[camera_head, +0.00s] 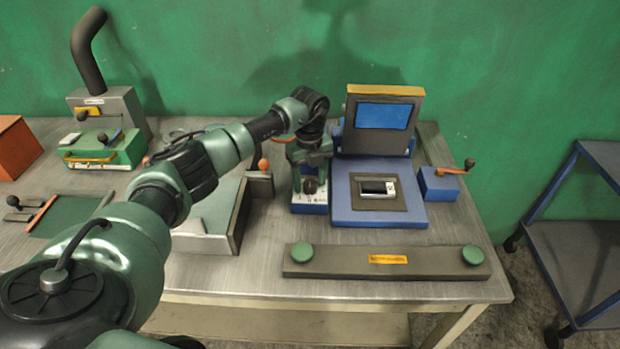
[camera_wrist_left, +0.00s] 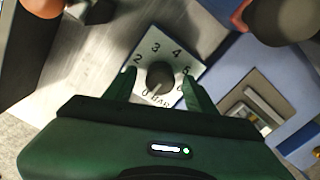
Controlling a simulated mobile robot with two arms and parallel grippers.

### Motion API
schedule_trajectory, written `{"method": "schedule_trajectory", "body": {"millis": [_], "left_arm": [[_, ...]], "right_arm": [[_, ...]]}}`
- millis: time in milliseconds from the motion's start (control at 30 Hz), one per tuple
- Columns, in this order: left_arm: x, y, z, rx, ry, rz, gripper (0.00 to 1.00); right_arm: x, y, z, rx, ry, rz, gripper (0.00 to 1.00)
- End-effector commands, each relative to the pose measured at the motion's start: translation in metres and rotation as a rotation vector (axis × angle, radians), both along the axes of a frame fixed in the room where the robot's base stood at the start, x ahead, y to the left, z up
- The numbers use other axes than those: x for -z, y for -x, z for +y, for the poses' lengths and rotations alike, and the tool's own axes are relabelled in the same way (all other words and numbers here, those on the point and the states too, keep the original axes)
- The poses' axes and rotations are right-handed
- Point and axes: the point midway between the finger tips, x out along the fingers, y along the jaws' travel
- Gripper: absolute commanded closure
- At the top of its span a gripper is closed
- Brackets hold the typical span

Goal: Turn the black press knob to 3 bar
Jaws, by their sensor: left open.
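The black press knob (camera_head: 310,186) sits on a small blue box at the left of the blue press. In the left wrist view the knob (camera_wrist_left: 160,75) is at the centre of a white dial plate (camera_wrist_left: 150,44) with numbers around it. A pale line on the knob points down-left, near the 0. My left gripper (camera_head: 313,168) is over the box. In the left wrist view its green fingers (camera_wrist_left: 158,88) are open, one on each side of the knob, with a gap to it. Whether they reach down to knob height I cannot tell. My right gripper is not in view.
The blue press (camera_head: 345,205) holds a small silver part (camera_head: 377,188). A dark bar with two green buttons (camera_head: 385,264) lies in front. A grey tray (camera_head: 240,215) is at the left, close by.

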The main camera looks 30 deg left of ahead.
Motion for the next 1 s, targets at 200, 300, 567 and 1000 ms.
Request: {"method": "schedule_trajectory", "body": {"millis": [200,300,567,1000], "left_arm": [[0.0038,0.0,0.0,0.001,0.0,0.0,0.44],[0.0037,-0.0001,-0.0002,0.001,0.0,0.0,0.47],[0.0034,0.0,-0.0004,0.001,0.001,-0.001,1.0],[0.0041,-0.0007,-0.0004,0.127,0.001,-0.002,1.0]], "right_arm": [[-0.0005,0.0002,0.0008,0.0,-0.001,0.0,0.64],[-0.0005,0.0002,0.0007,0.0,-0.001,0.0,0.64],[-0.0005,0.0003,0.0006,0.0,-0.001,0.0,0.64],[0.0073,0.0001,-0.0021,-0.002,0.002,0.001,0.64]]}}
